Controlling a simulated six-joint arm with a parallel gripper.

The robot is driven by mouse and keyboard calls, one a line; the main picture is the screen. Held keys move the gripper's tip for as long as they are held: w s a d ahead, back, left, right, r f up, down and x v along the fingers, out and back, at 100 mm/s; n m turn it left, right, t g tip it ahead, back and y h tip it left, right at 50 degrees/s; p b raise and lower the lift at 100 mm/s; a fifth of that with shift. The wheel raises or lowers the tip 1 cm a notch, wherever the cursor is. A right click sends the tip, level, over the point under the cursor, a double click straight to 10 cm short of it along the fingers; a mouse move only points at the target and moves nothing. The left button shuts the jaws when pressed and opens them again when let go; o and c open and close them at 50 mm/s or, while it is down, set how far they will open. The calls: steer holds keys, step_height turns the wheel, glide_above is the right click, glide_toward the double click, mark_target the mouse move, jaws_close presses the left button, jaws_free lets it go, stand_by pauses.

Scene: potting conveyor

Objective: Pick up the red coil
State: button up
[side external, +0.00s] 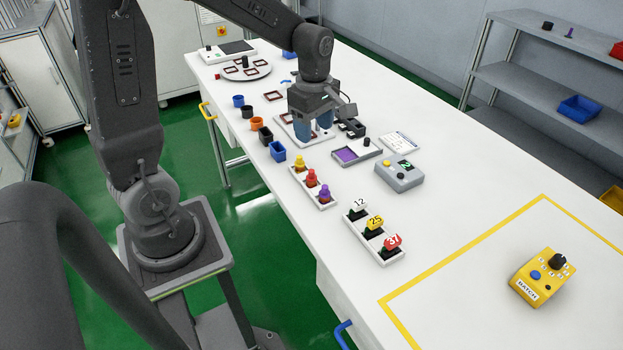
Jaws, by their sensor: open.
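The red coil (311,179) stands in the middle of a narrow white tray (328,205), between a yellow coil (299,162) and a purple coil (325,192). My gripper (314,131) is beyond the tray, over the area of a white fixture, with its blue fingers pointing down. It is open, and the red coil is apart from it. Whether anything lies between the fingers is hard to see.
Blue, orange and black cups stand left of my gripper, the nearest a blue one (278,151). Number tags 12, 25 and 37 sit in a white rack (392,259) nearer the camera.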

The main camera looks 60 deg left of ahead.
mark_target(311, 171)
step_height(311, 171, down, 8)
steer(key=shift+f, duration=0.25)
steer(key=shift+s+a+f, duration=0.1)
steer(key=shift+f, duration=1.25)
steer(key=shift+s+a+f, duration=0.1)
steer(key=shift+f, duration=1.2)
steer(key=shift+c, duration=0.2)
steer(key=c, duration=1)
steer(key=shift+o, duration=0.2)
steer(key=shift+r, duration=0.15)
